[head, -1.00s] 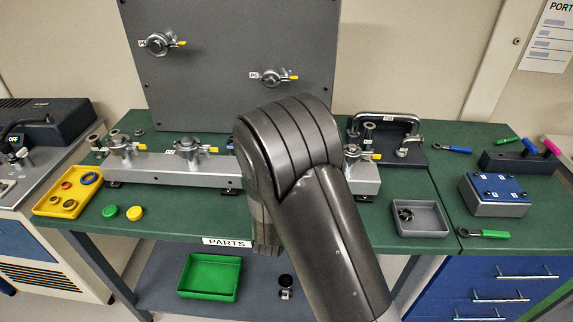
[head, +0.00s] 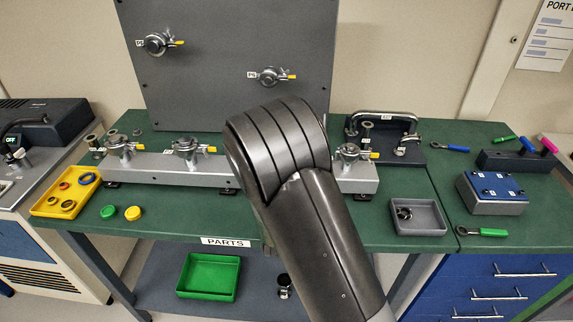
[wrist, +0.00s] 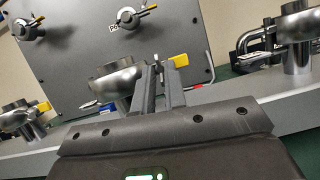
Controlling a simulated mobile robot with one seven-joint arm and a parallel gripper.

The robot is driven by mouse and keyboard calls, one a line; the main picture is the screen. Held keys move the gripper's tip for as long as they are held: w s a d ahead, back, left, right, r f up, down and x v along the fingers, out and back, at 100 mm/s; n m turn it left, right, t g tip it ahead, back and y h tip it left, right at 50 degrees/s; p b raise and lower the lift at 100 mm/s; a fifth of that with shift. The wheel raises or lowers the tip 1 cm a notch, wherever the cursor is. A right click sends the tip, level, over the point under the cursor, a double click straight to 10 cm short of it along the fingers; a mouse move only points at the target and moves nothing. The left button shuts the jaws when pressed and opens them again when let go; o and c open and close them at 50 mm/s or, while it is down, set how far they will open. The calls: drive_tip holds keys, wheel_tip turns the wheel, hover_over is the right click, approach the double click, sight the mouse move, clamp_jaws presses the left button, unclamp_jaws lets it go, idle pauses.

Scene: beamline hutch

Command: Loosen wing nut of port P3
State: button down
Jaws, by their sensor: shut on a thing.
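In the wrist view my gripper (wrist: 162,73) is at a clamped metal port (wrist: 117,82) on the long grey rail (wrist: 225,118). Its two fingers are shut on the wing nut (wrist: 179,61) at the clamp's right side; the yellow end of the nut shows beyond the fingertips. No port label is readable on this clamp. In the head view my arm hides this port and my gripper. Other ports on the rail stay visible there, at the far left (head: 120,148), left of the arm (head: 187,149) and at the right end (head: 349,154).
A grey upright panel (head: 230,55) with two more clamped ports stands behind the rail. A yellow tray (head: 52,208) of rings is at the left, a grey tray (head: 430,222) at the right. A black plate with a handle (head: 385,120) stands behind the rail's right end.

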drive_tip(key=c, duration=1.6)
unclamp_jaws()
drive_tip(key=shift+c, duration=0.2)
drive_tip(key=shift+a, duration=0.1)
